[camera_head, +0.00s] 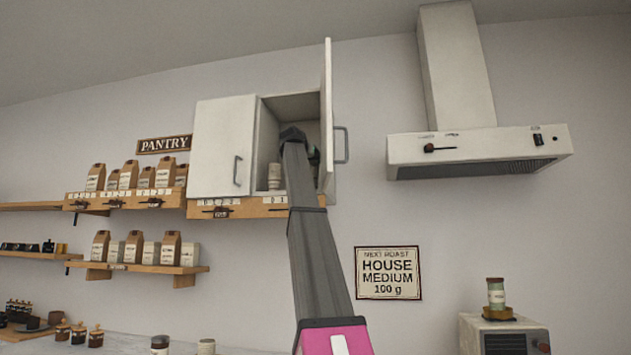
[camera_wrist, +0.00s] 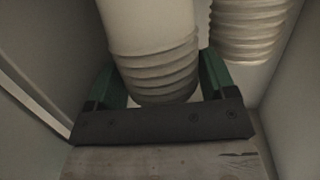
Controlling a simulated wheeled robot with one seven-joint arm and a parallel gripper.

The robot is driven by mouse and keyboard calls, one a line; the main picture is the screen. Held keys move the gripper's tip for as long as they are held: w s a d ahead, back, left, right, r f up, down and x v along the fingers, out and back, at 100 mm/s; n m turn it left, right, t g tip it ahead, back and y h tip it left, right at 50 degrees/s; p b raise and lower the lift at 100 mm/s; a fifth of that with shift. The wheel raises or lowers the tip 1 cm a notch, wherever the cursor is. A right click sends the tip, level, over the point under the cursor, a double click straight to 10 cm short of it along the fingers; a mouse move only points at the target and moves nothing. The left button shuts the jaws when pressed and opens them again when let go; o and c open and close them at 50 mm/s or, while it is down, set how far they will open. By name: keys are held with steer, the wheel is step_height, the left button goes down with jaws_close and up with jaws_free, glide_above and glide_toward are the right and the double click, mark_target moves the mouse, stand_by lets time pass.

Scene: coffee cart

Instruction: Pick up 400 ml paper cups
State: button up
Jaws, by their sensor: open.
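Two stacks of ribbed white paper cups stand in the open wall cabinet. In the wrist view the nearer stack (camera_wrist: 150,35) lies between the green fingers of my gripper (camera_wrist: 163,76), one finger on each side. The jaws are open, and I cannot tell whether either finger touches the cups. The other stack (camera_wrist: 248,30) stands to the right, outside the right finger. In the head view one cup stack (camera_head: 274,176) shows left of my arm, while my gripper (camera_head: 313,154) is mostly hidden behind the arm. No cup size is readable.
The right cabinet door (camera_head: 327,120) stands open beside my arm; the left door (camera_head: 221,147) is shut. The cabinet's side walls are close around the gripper. A range hood (camera_head: 478,150) hangs to the right. Shelves with coffee bags (camera_head: 128,176) are to the left.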

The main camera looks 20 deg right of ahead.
steer(key=shift+w+d+f, duration=0.15)
steer(key=shift+w+d, duration=0.3)
steer(key=c, duration=0.9)
